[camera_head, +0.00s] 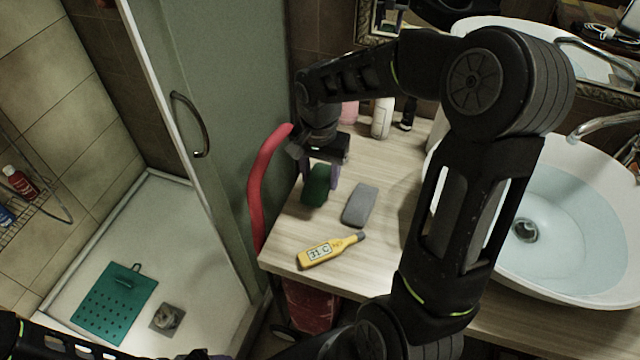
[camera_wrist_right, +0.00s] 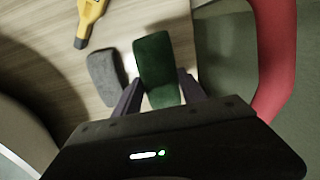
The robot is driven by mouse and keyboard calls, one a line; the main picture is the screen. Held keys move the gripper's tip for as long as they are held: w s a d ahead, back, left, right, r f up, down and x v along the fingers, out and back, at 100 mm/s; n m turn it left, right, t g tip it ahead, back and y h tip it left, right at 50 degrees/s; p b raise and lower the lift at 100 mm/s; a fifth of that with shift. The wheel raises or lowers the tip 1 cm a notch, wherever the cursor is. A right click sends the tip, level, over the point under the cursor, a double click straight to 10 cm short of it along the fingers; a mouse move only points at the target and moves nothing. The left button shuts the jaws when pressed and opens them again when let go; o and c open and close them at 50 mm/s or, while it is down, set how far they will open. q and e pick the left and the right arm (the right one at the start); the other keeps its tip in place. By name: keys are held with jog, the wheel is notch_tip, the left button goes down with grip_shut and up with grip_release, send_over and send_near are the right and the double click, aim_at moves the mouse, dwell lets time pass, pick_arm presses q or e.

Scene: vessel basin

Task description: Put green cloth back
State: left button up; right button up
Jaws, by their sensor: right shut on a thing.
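The green cloth (camera_head: 316,192) is a small, dark green, rounded block near the left edge of the wooden counter (camera_head: 385,238). My right gripper (camera_head: 321,180) reaches down over it from behind and is shut on it. In the right wrist view the green cloth (camera_wrist_right: 157,62) sits between the two purple fingers of the gripper (camera_wrist_right: 162,92). I cannot tell whether the cloth touches the counter. My left gripper is not in view; only part of my left arm shows at the bottom left.
A grey block (camera_head: 360,204) lies just right of the cloth, with a yellow thermometer (camera_head: 328,250) in front. A red curved band (camera_head: 262,178) rises at the counter's left edge. Bottles (camera_head: 382,118) stand behind. A water-filled basin (camera_head: 570,225) is right; a teal mat (camera_head: 114,302) lies in the shower.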

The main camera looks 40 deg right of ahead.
aim_at(320, 186)
jog(key=shift+f, duration=1.85)
jog(key=shift+f, duration=0.2)
jog(key=o, duration=1.2)
jog(key=shift+r, duration=0.1)
notch_tip(320, 186, up, 12)
jog(key=shift+a+r+b, duration=0.1)
jog(key=shift+r+b, duration=0.05)
jog(key=shift+b, duration=0.15)
